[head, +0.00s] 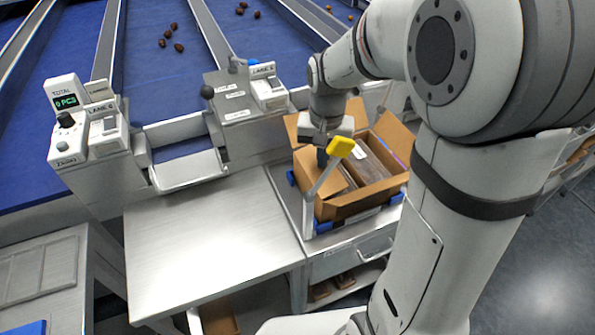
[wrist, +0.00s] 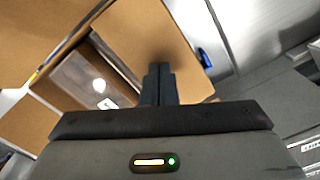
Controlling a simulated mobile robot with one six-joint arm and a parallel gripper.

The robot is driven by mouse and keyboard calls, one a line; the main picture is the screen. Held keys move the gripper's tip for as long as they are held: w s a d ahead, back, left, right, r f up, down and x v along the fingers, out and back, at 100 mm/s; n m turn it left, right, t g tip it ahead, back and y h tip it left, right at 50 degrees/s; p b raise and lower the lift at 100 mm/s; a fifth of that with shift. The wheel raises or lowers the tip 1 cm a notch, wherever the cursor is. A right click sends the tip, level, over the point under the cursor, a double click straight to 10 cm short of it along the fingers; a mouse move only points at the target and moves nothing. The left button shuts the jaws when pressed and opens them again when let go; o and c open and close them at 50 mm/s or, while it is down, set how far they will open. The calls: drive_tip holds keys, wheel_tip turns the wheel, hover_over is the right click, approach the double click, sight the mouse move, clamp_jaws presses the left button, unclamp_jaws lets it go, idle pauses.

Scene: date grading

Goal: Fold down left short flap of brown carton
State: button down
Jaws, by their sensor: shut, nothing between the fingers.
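The brown carton (head: 345,208) stands open in the head view, with flaps spread around its top. In the wrist view this flap (wrist: 185,45) is a wide panel under and around the fingertips. My gripper (head: 322,157) is shut and empty, pointing down at this flap. Its fingertips also show in the wrist view (wrist: 159,70). They look very close to the flap; whether they touch cannot be told.
A pale post with a yellow head (head: 340,147) stands in front of the carton. Blue pieces (head: 323,226) edge the carton's base. The steel table (head: 205,235) to the left is clear. A lane console (head: 245,95) stands behind it.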

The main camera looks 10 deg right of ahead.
drive_tip(key=shift+f+b, duration=0.3)
drive_tip(key=shift+f, duration=0.25)
wheel_tip(320, 180, up, 11)
drive_tip(key=p, duration=0.8)
drive_tip(key=shift+r, duration=0.15)
